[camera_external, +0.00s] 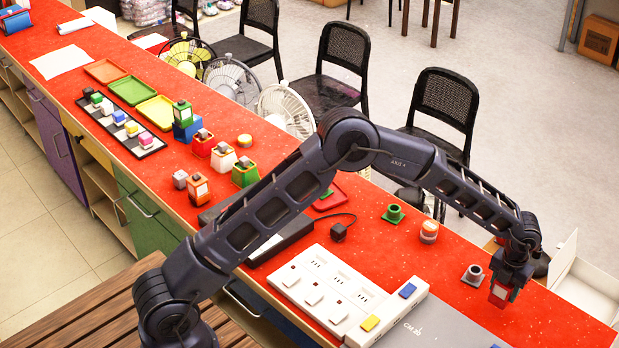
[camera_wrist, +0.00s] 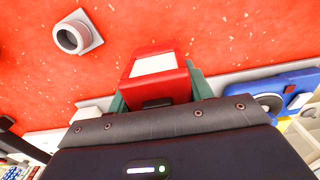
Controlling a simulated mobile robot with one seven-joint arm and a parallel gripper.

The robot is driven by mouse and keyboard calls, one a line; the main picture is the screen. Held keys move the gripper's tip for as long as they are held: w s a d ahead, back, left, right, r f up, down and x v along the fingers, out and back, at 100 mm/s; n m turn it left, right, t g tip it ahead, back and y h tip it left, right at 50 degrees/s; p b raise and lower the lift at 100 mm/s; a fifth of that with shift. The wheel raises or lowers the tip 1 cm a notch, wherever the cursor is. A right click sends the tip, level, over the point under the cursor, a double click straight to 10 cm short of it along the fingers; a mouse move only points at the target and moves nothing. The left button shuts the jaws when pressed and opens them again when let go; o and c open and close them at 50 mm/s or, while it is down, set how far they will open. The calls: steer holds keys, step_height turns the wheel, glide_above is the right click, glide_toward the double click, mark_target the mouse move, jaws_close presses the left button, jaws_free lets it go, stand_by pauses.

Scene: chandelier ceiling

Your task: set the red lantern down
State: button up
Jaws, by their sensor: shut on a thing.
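The red lantern (camera_external: 500,293) is in my gripper (camera_external: 509,277), over the right end of the red counter (camera_external: 455,258). In the wrist view the red lantern (camera_wrist: 158,75) shows a white panel and a dark spot, and sits between the green-grey fingers of my gripper (camera_wrist: 160,92). The gripper is shut on it. The lantern is at or close above the counter top; I cannot tell whether it touches. Its underside is hidden.
A grey holder (camera_external: 473,275), also in the wrist view (camera_wrist: 79,36), stands just left of the lantern. A white switch panel (camera_external: 335,290) lies left.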

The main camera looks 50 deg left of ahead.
mark_target(501, 298)
steer(key=shift+f, duration=1.95)
steer(key=shift+f, duration=0.1)
steer(key=o, duration=1.3)
